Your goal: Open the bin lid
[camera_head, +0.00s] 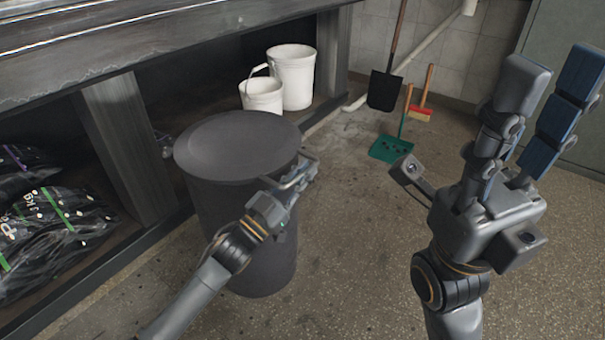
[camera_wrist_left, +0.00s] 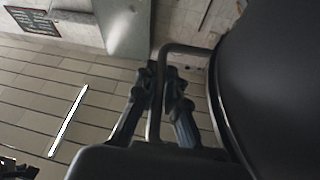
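The dark grey round bin (camera_head: 245,235) stands on the floor, its flat lid (camera_head: 235,145) resting on top, apparently closed. A bent metal handle (camera_wrist_left: 188,48) sticks out at the side of the lid in the left wrist view. My left gripper (camera_head: 303,172) is at the right side of the bin, just below the lid's rim. In the left wrist view its fingers (camera_wrist_left: 162,78) sit on both sides of the handle bar and look closed on it. My right gripper (camera_head: 548,85) is raised at the right, fingers apart, empty and away from the bin.
A metal counter (camera_head: 150,40) overhangs behind the bin, with black bags (camera_head: 50,225) on its lower shelf. Two white buckets (camera_head: 293,75) stand behind the bin. A black shovel (camera_head: 384,90) and a green dustpan (camera_head: 390,149) are near the wall. The floor right of the bin is clear.

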